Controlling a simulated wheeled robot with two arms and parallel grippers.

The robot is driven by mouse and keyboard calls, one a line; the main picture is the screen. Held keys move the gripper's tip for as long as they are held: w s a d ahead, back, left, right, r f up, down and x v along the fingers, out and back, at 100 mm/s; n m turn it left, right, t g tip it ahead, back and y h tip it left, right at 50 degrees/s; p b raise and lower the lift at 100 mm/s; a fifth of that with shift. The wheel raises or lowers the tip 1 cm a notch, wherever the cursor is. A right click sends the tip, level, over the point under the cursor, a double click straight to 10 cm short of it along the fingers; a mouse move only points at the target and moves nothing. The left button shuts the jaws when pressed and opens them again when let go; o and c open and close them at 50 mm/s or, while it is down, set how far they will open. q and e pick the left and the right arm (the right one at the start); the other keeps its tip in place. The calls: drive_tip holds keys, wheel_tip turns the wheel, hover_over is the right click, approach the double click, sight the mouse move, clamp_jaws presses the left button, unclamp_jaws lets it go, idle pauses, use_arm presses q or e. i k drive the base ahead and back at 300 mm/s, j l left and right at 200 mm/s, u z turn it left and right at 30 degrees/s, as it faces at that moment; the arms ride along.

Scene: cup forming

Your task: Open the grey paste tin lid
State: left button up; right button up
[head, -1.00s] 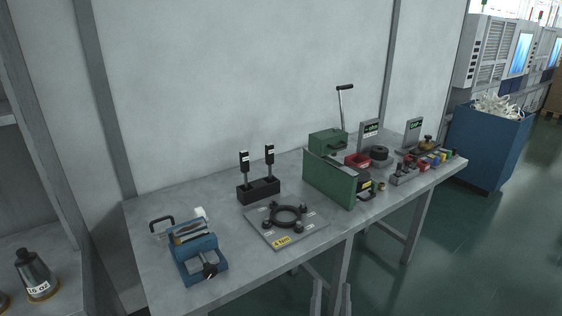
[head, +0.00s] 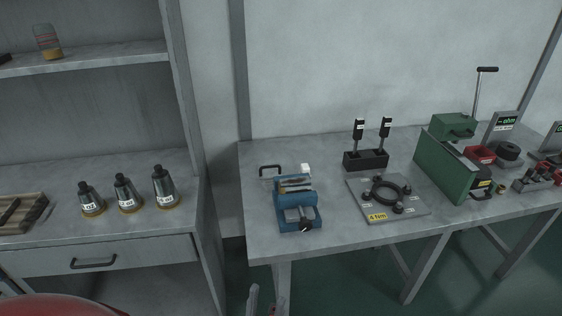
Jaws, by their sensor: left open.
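I cannot pick out a grey paste tin with certainty. A dark round tin with a yellow label (head: 482,184) is partly hidden behind the green box on the workbench; its lid is too small to judge. My left gripper (head: 262,303) shows only as fingertips at the bottom edge, in front of the workbench and below its top. It is open, with nothing seen between the fingers. My right gripper is not in view.
The workbench (head: 265,236) holds a blue vise (head: 297,213), a plate with a black ring (head: 415,208), a black stand (head: 365,160) and a green box (head: 445,172). Several grey cone-shaped bottles (head: 165,187) stand on the left cabinet. A striped jar (head: 46,42) is on its shelf.

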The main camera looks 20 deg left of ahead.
sight(266, 171)
drive_tip(key=j+u, duration=0.15)
drive_tip(key=u, duration=0.25)
drive_tip(key=i+j+u, duration=0.1)
drive_tip(key=u, duration=0.3)
drive_tip(key=i+j+u, duration=0.1)
drive_tip(key=u, duration=0.3)
drive_tip(key=i+u, duration=0.15)
drive_tip(key=u, duration=0.25)
drive_tip(key=i+j, duration=0.15)
